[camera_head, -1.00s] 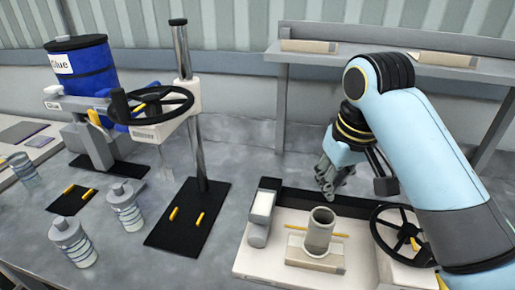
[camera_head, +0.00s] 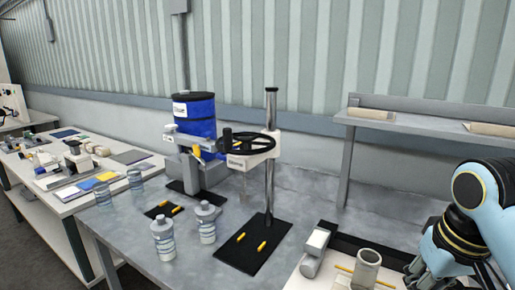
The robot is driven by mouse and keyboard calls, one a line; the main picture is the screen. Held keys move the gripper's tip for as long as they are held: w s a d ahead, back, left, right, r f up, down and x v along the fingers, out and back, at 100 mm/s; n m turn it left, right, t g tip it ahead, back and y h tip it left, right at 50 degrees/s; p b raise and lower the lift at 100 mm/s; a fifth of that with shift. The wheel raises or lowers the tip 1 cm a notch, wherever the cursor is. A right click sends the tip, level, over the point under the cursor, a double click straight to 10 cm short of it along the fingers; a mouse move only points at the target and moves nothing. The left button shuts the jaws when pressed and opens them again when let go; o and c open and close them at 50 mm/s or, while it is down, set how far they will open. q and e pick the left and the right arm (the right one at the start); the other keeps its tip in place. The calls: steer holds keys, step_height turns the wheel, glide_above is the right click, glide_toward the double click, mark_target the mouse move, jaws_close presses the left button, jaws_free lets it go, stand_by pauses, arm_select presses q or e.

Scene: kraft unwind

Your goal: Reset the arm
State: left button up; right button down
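My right arm comes in at the right edge, light blue with a dark joint. Its gripper (camera_head: 424,272) hangs low at the lower right, beside a grey tube (camera_head: 366,268) on a white machine base. The fingers are small and partly cut off by the frame's lower edge, so I cannot tell whether they are open or shut. My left arm and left gripper are not in view.
A grey bench holds a blue glue drum (camera_head: 194,116), a press with a black handwheel (camera_head: 246,143), a black mat (camera_head: 252,245) and several clear bottles (camera_head: 163,238). A shelf (camera_head: 430,127) stands at the right. A second table (camera_head: 70,200) is at the left.

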steer(key=s+f+n+t, duration=0.1)
steer(key=s+f, duration=0.1)
steer(key=s, duration=1.5)
steer(key=s+d+f+g+b, duration=0.15)
steer(key=f+b, duration=0.55)
steer(key=f, duration=1.4)
steer(key=s+d+f+b, duration=0.15)
steer(key=f+b, duration=0.55)
steer(key=f, duration=1.4)
arm_select(q)
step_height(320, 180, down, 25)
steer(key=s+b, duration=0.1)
steer(key=b, duration=0.9)
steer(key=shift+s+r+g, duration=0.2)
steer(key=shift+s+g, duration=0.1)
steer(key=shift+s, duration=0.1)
arm_select(e)
steer(key=s+f, duration=0.8)
steer(key=f, duration=0.4)
steer(key=s+d+f, duration=0.1)
steer(key=s+f, duration=0.8)
steer(key=f, duration=0.3)
steer(key=shift+s+d+f+g+h, duration=0.2)
steer(key=shift+s+f+g+h, duration=0.1)
steer(key=shift+f+g, duration=0.15)
